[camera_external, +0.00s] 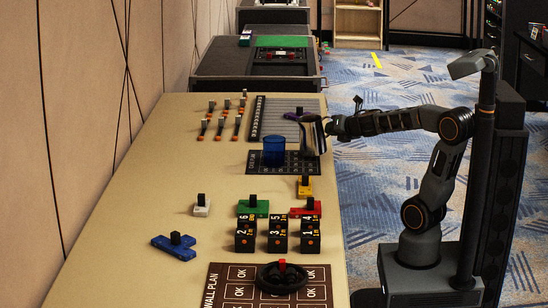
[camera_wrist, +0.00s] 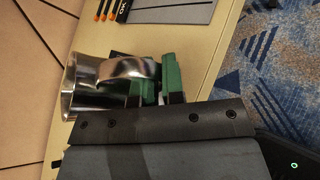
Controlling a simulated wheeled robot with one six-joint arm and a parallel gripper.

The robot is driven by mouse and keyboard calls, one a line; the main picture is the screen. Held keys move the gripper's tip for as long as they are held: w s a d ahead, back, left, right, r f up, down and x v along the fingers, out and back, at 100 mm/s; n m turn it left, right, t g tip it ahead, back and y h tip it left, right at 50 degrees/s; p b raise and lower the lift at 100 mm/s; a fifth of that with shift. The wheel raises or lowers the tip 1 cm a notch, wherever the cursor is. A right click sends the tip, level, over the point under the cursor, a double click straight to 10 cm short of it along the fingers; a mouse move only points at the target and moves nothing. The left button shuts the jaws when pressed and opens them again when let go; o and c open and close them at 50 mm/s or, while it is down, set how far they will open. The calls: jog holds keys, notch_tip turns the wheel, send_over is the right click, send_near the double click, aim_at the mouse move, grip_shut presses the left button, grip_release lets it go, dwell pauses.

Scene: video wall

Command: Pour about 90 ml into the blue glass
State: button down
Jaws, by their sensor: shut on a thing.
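The blue glass (camera_external: 274,150) stands upright on a dark marked mat (camera_external: 293,168) on the long table. A shiny metal jug (camera_external: 313,138) is just right of the glass and apart from it. My gripper (camera_external: 331,126) is shut on the jug, coming from the right. In the wrist view, the jug (camera_wrist: 88,88) lies ahead of the green finger pads (camera_wrist: 165,78), with its handle side towards them. The blue glass does not show in the wrist view, and the jug's contents are hidden. I cannot tell exactly how far the jug is tilted.
Several small levers (camera_external: 221,126) and a grey ruled panel (camera_external: 270,117) are behind the glass. Coloured blocks (camera_external: 253,208), numbered black blocks (camera_external: 277,235) and a black wheel (camera_external: 281,278) are nearer the front. The table's left strip is mostly clear.

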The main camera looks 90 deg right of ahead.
aim_at(324, 118)
jog(key=r+p, duration=0.1)
jog(key=w+r+n+p, duration=0.1)
jog(key=p, duration=0.1)
jog(key=a+r+g+p, duration=0.1)
jog(key=p, duration=0.1)
jog(key=shift+w+r+n+h, duration=0.15)
jog(key=shift+w+n+h, duration=0.15)
jog(key=shift+n, duration=0.1)
jog(key=p, duration=0.2)
jog(key=w+r+n+g+p, duration=0.1)
jog(key=p, duration=0.1)
jog(key=shift+w+a+r, duration=0.1)
jog(key=shift+a+r, duration=0.1)
jog(key=shift+a, duration=0.15)
jog(key=p, duration=0.1)
jog(key=w+r+n+p, duration=0.1)
jog(key=p, duration=0.1)
jog(key=shift+w+a+r+g+h+p, duration=0.1)
jog(key=shift+a+r+g+h+p, duration=0.2)
jog(key=shift+g, duration=0.1)
jog(key=shift+w+a+r+n+g+h+p, duration=0.35)
jog(key=shift+r+n+p, duration=0.3)
jog(key=shift+p, duration=1.1)
jog(key=shift+w+a+r+n+g+h+p, duration=0.15)
jog(key=shift+w+r+n+g+p, duration=0.3)
jog(key=shift+r+p, duration=0.85)
jog(key=shift+w+a+r+n+g+h+p, duration=0.2)
jog(key=shift+w+r+n+g+h+p, duration=0.25)
jog(key=shift+p, duration=1.7)
